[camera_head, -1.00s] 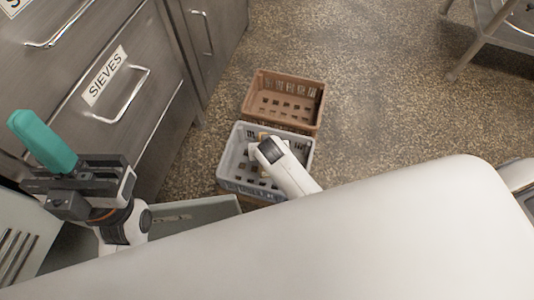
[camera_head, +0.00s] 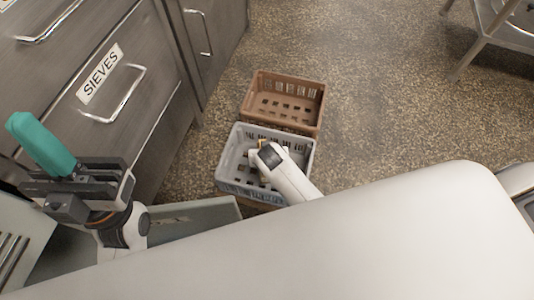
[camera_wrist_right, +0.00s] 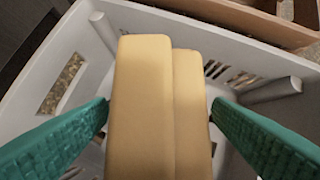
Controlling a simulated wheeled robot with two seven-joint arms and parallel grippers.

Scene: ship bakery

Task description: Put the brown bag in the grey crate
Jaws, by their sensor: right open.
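The grey crate (camera_head: 228,158) stands on the floor at the middle of the head view, and its wall (camera_wrist_right: 52,62) fills much of the right wrist view. In that wrist view a tan, two-part block-like thing (camera_wrist_right: 145,90), which I take for the brown bag, stands inside the crate's outline. My right gripper (camera_wrist_right: 160,108) is open, with one green finger on each side of the bag and narrow gaps beside it. In the head view my right arm hides most of the bag. My left gripper (camera_head: 40,145) is at the left, seen side-on, away from the crate.
A brown crate (camera_head: 318,108) stands just behind the grey one. Steel drawers (camera_head: 110,85), one labelled SIEVES, line the left. A metal table leg (camera_head: 470,60) is at the upper right. The floor (camera_head: 390,110) to the right of the crates is clear.

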